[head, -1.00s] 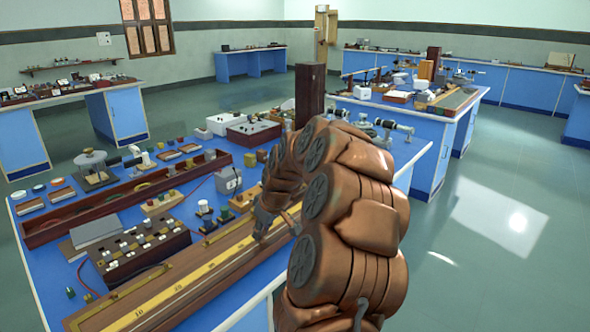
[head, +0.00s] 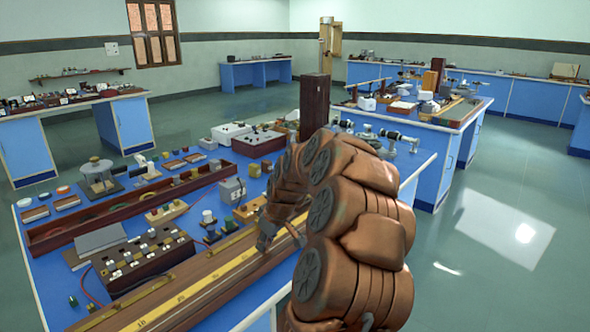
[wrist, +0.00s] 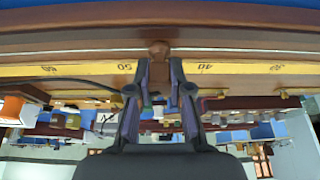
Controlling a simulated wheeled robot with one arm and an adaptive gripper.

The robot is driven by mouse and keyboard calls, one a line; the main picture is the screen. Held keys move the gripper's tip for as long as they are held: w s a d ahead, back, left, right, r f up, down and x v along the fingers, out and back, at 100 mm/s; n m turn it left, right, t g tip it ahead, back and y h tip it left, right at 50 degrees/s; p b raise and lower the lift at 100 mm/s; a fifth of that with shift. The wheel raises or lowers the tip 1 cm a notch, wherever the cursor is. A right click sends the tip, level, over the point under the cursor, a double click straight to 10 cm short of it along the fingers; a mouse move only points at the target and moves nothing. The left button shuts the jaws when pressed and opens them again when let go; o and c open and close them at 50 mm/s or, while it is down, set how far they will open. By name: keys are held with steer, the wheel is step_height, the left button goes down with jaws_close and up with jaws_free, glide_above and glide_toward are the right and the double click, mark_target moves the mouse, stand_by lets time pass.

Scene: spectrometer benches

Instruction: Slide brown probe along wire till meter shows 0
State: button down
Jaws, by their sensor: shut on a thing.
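A long wooden board with a yellow scale (head: 188,292) runs along the front edge of the blue bench. My gripper (head: 266,242) is low over this board in the head view. In the wrist view the scale (wrist: 232,68) appears upside down, with marks 60, 50, 40 and 30. My gripper (wrist: 159,88) is shut on the brown probe (wrist: 158,50), whose rounded brown end shows between the 50 and 40 marks.
A dark plug box (head: 130,262), a long brown trough (head: 120,208) and small terminals crowd the bench left of my arm. A tall dark block (head: 314,100) stands at the far end. Another blue bench (head: 440,150) is beyond, with open floor at right.

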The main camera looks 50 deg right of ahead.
steer(key=shift+s+a+f, duration=0.1)
steer(key=shift+f, duration=0.15)
stand_by(0.3)
steer(key=c, duration=1)
jaws_free()
steer(key=shift+r, duration=0.1)
steer(key=shift+r, duration=0.1)
steer(key=shift+r, duration=0.5)
steer(key=v, duration=1.1)
